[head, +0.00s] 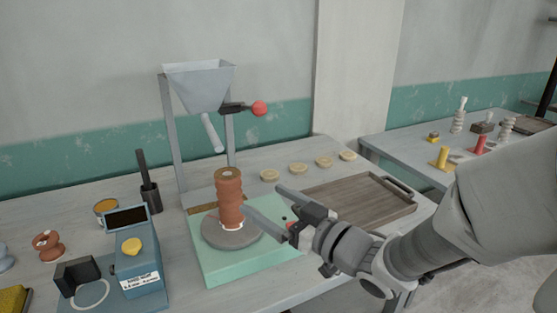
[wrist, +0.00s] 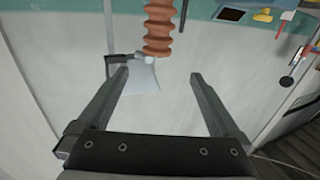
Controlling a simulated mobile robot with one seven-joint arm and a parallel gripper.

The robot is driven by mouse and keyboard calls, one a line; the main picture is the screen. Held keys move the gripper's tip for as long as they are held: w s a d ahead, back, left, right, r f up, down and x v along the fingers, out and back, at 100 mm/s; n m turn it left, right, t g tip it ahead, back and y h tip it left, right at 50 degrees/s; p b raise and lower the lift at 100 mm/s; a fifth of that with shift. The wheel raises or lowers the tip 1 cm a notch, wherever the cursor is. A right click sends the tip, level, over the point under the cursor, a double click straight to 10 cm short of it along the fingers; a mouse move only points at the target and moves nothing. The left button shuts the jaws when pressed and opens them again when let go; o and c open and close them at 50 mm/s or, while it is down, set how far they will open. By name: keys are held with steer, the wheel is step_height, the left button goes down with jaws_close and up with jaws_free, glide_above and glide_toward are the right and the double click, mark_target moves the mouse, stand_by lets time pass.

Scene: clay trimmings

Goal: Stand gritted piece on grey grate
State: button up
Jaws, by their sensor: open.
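A reddish-brown ribbed clay piece (head: 230,198) stands upright on a grey round disc (head: 218,234) on a mint-green base, beneath the hopper spout. A pale ring shows at its foot. My gripper (head: 262,198) is open and empty, to the right of the piece. In the wrist view the piece (wrist: 158,28) appears just beyond the open fingertips (wrist: 160,75), with a visible gap. A grey grate is not clearly identifiable; a dark flat tray-like thing (head: 532,126) at the far right is too small to tell.
A grey hopper (head: 200,88) with a red-knobbed lever (head: 259,108) stands behind the piece. A wooden tray (head: 350,203) lies right, with several pale discs (head: 298,168) behind. A blue device (head: 139,265) sits left. A second table (head: 400,152) holds coloured blocks and stacked pieces.

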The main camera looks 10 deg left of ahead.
mark_target(231, 178)
steer(key=p+x, duration=0.2)
steer(key=x, duration=0.6)
steer(key=shift+w+a+f, duration=0.1)
steer(key=shift+w+a, duration=0.05)
steer(key=shift+a, duration=0.1)
steer(key=shift+w+x, duration=0.25)
steer(key=shift+x, duration=2.45)
steer(key=shift+d, duration=0.2)
steer(key=shift+c, duration=0.2)
jaws_close()
